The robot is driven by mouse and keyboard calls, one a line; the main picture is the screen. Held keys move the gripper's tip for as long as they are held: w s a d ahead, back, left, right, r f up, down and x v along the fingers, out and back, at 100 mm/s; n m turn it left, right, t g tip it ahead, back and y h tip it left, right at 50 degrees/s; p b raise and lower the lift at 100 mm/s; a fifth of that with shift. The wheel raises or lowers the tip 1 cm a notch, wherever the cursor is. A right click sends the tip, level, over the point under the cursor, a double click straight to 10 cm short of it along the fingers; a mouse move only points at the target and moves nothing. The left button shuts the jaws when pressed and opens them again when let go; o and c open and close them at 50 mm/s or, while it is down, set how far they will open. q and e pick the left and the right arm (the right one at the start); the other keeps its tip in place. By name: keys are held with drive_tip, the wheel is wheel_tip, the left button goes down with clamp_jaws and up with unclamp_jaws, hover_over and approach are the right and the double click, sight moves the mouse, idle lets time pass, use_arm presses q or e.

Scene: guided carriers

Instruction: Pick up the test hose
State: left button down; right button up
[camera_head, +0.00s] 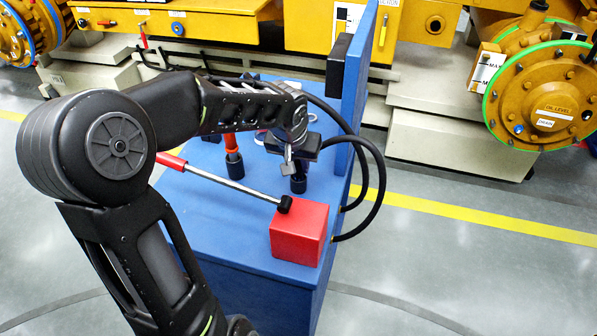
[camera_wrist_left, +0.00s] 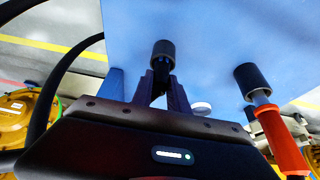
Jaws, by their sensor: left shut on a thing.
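My left gripper (camera_head: 292,162) is above the blue cart top, seen partly from behind in the head view. In the left wrist view its fingers (camera_wrist_left: 162,92) are shut on a dark fitting with a thick black end (camera_wrist_left: 163,52), which I take as the end of the test hose. This black end also shows below the gripper in the head view (camera_head: 298,184). A black hose (camera_head: 378,195) loops from near the gripper to the side of the cart. Where hose and fitting join is hidden. My right gripper is not in view.
A red-orange handled fitting with a black end (camera_head: 232,155) stands left of the gripper. A red block (camera_head: 299,236) with a metal lever is in front. The cart's blue upright panel (camera_head: 358,75) rises at right. Yellow machinery (camera_head: 545,95) stands behind.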

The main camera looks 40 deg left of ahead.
use_arm(q)
drive_tip(key=shift+r, duration=0.1)
idle(0.3)
wheel_tip(320, 180, up, 10)
drive_tip(key=shift+f, duration=0.1)
idle(0.4)
idle(0.3)
drive_tip(key=c, duration=1.9)
unclamp_jaws()
clamp_jaws()
